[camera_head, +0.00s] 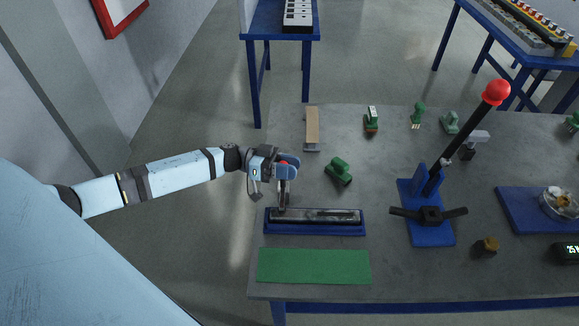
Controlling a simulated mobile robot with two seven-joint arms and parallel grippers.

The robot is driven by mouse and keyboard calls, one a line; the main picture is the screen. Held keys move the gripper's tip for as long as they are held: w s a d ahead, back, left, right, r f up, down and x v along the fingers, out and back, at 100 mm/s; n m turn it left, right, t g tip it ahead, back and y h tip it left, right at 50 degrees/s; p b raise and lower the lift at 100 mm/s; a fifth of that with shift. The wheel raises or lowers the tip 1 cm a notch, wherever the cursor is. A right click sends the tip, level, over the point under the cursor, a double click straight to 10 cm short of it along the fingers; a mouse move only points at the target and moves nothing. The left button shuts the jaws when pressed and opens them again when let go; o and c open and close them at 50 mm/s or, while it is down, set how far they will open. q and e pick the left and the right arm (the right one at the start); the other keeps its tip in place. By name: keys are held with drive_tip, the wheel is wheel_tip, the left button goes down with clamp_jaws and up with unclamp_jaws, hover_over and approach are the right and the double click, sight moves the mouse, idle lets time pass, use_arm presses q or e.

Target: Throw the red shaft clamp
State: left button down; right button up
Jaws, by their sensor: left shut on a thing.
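A shaft clamp (283,194) stands up at the left end of a long blue fixture (315,231) near the table's front left. A bit of red shows at its top, between the fingers of my left gripper (287,168). The gripper is shut on this clamp handle and hides most of the red part. Below it, a grey stem runs down to the fixture. A dark roller or shaft (325,215) lies lengthwise in the fixture. My right gripper is out of view.
A green mat (314,266) lies in front of the fixture. A blue stand (431,232) carries a tall lever with a red knob (497,92) to the right. A green object (339,171) and a tan block (312,125) stand behind. A blue tray (515,218) is at right.

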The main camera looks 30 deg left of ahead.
use_arm(q)
drive_tip(key=w+a+f+n+t, duration=0.1)
drive_tip(key=w+a+f+n, duration=0.1)
drive_tip(key=n, duration=0.5)
drive_tip(key=w+a+f+n+t+p, duration=0.1)
drive_tip(key=w+a+f+n+t, duration=0.1)
drive_tip(key=w+n, duration=0.2)
drive_tip(key=shift+w+f+n+h, duration=0.2)
drive_tip(key=shift+w+n+h, duration=0.15)
drive_tip(key=shift+n, duration=1.25)
drive_tip(key=shift+a, duration=0.1)
drive_tip(key=c, duration=0.8)
unclamp_jaws()
drive_tip(key=shift+f, duration=0.1)
drive_tip(key=shift+o, duration=0.2)
